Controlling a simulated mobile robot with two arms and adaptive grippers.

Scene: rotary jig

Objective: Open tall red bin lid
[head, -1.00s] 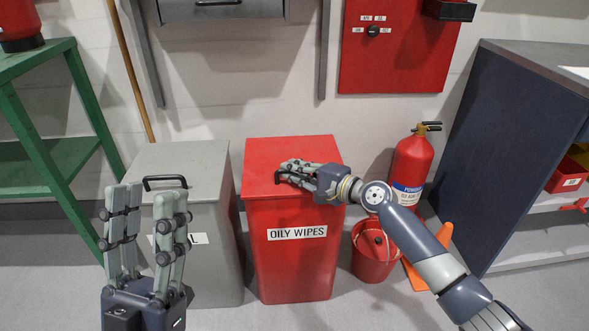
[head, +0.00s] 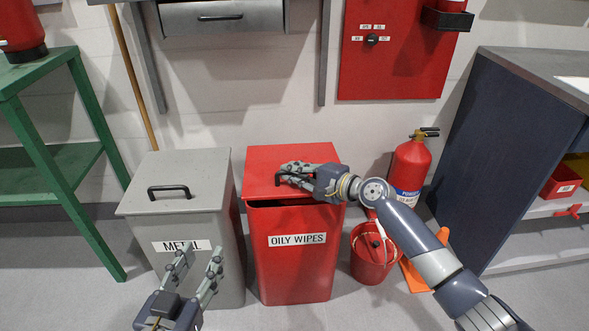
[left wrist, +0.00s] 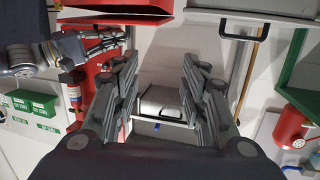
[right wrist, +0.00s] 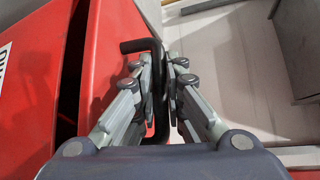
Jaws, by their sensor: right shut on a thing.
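The tall red bin (head: 292,270), labelled OILY WIPES, stands in the middle of the head view. Its red lid (head: 320,155) is raised a little at the front, and a dark gap shows under its front edge. My right gripper (head: 287,175) is shut on the black lid handle (right wrist: 160,95), seen between its fingers in the right wrist view. In that view the dark gap also shows at the left. My left gripper (head: 200,262) is open and empty, low in front of the grey bin.
The grey METAL bin (head: 178,225) with its lid down stands left of the red bin. A red bucket (head: 370,262), an orange cone (head: 412,277) and a fire extinguisher (head: 410,165) stand on the right. A green table (head: 50,155) is at far left, a dark cabinet (head: 510,150) at right.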

